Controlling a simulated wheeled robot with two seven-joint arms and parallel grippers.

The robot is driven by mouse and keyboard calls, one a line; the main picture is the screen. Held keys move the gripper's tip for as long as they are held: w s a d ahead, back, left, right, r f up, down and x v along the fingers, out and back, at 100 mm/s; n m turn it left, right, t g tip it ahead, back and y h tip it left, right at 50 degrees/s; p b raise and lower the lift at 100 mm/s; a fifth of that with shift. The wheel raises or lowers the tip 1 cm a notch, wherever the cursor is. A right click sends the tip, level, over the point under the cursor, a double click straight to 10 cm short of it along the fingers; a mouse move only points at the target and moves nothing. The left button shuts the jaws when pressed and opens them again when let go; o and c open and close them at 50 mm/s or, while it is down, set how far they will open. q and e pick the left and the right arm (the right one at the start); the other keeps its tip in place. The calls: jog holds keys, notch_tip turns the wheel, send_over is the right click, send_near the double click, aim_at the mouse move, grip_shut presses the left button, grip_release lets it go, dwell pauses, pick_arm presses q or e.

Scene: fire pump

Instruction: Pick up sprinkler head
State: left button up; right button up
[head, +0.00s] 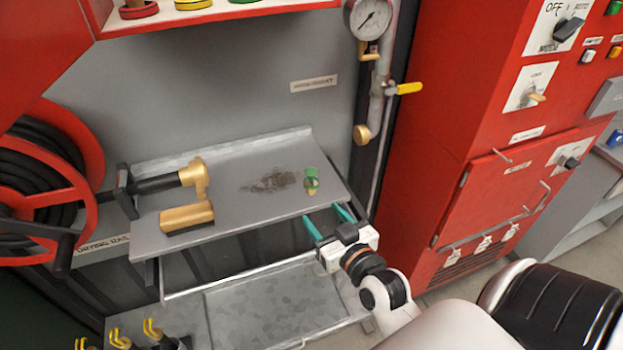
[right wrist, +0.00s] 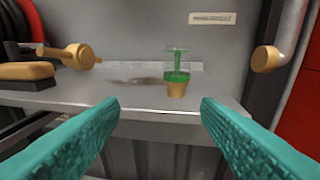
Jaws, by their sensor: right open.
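The sprinkler head (head: 311,181) is small, with a green top and a brass lower part. It stands upright on the grey metal shelf (head: 235,213), near the shelf's right end. My right gripper (head: 328,222) is open and empty at the shelf's front edge, just short of the sprinkler head. In the right wrist view the sprinkler head (right wrist: 178,78) shows beyond and between the two teal fingers (right wrist: 160,112), a little above their tips in the picture and right of centre. Nothing hides it. My left gripper is not in view.
A brass nozzle (head: 185,177) and a brass-coloured block-shaped brush (head: 186,217) lie on the shelf's left part. A red hose reel (head: 85,150) is at the left. A pipe with a yellow-handled valve (head: 405,88) and a red cabinet (head: 480,130) stand at the right. A lower tray (head: 270,305) lies below.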

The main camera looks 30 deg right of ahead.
aim_at(307, 171)
jog(key=shift+m+t+h, duration=0.4)
jog(key=shift+t+h, duration=0.1)
jog(key=shift+t, duration=0.1)
jog(key=w+d, duration=0.1)
jog(key=w, duration=0.1)
jog(key=w+d+r+p, duration=0.1)
jog(key=w, duration=0.1)
jog(key=w+d+r, duration=0.1)
jog(key=w, duration=0.1)
jog(key=shift+w+p, duration=0.2)
jog(key=shift+p, duration=0.15)
jog(key=w, duration=0.1)
jog(key=w+p, duration=0.1)
jog(key=w, duration=0.2)
jog(key=shift+w+d+r+p, duration=0.25)
jog(key=shift+w+r+p, duration=0.05)
jog(key=shift+w+p, duration=0.05)
jog(key=shift+w+f, duration=0.1)
jog(key=shift+w, duration=0.4)
jog(key=shift+s, duration=0.15)
jog(key=shift+c, duration=1.3)
jog(key=c, duration=0.8)
